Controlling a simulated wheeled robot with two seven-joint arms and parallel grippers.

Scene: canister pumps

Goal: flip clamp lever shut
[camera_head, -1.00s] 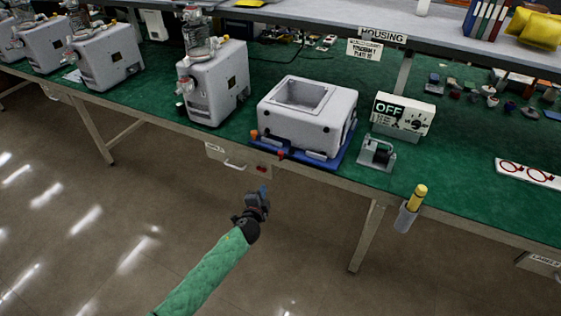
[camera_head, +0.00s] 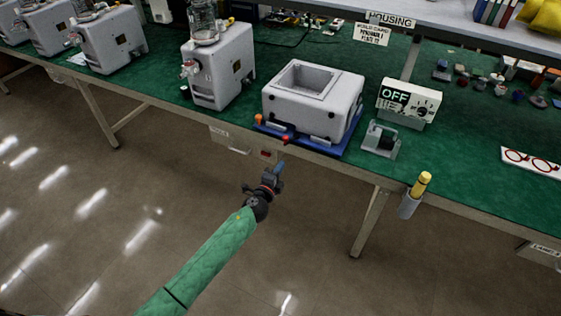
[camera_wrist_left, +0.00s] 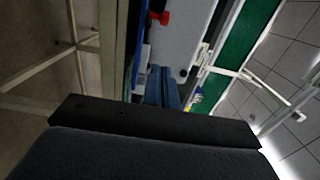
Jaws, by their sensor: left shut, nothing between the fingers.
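The light grey housing (camera_head: 296,115) sits in a blue clamp fixture (camera_head: 326,148) at the front edge of the green bench. A red-tipped lever (camera_head: 286,139) sticks out at the fixture's front, and an orange tip (camera_head: 258,118) shows at its left corner. My left gripper (camera_head: 280,168) is shut and empty, in front of and below the red tip, apart from it. In the left wrist view its blue fingers (camera_wrist_left: 163,88) are together, with a red lever (camera_wrist_left: 159,18) beyond them and the blue fixture edge beside. My right gripper is in neither view.
A sign box reading OFF (camera_head: 408,98) and a small clear-sided device (camera_head: 381,140) stand right of the fixture. A yellow-handled tool (camera_head: 421,184) sits in a holder on the bench edge. Grey canister machines (camera_head: 219,66) stand to the left. The floor before the bench is clear.

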